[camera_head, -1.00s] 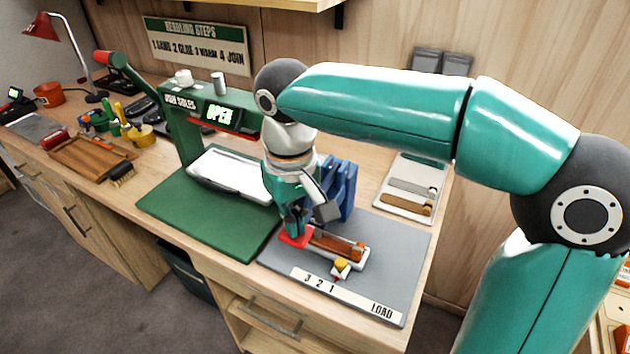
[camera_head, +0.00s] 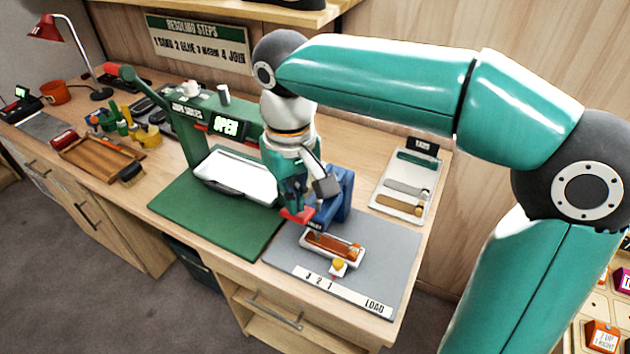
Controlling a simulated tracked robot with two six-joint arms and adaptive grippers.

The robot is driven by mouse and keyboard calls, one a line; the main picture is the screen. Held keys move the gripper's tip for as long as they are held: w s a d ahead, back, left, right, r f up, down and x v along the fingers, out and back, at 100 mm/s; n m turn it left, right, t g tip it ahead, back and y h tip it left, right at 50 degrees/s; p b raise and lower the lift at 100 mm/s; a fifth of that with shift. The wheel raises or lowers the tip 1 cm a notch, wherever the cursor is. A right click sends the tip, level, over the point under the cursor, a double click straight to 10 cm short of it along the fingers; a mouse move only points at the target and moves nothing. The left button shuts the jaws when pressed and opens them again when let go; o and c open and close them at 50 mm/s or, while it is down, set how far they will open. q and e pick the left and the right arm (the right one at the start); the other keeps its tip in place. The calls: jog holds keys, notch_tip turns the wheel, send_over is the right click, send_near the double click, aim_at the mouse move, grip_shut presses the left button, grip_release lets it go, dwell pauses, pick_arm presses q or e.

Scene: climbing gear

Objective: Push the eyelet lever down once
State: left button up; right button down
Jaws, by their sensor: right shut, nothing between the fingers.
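A blue press (camera_head: 340,192) stands on the grey mat (camera_head: 390,250), partly hidden behind my right arm. A red pad (camera_head: 297,215), which looks like the end of its lever, sticks out at the front left, raised above the mat. My right gripper (camera_head: 294,204) is shut and empty, right at the red pad's upper side; I cannot tell whether they touch. A pale holder (camera_head: 357,258) with a brown-orange piece (camera_head: 332,245) lies in front of the press. A yellow knob (camera_head: 338,265) sits at its front, above the strip marked 3 2 1 LOAD (camera_head: 342,291). My left gripper is out of view.
A green press (camera_head: 190,130) with an OPEN display and a white tray (camera_head: 236,176) stands on a green mat (camera_head: 205,220) at left. A pale tray (camera_head: 405,190) with a small display lies behind right.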

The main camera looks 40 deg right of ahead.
jog(key=shift+r+p, duration=1.9)
jog(key=shift+r, duration=0.5)
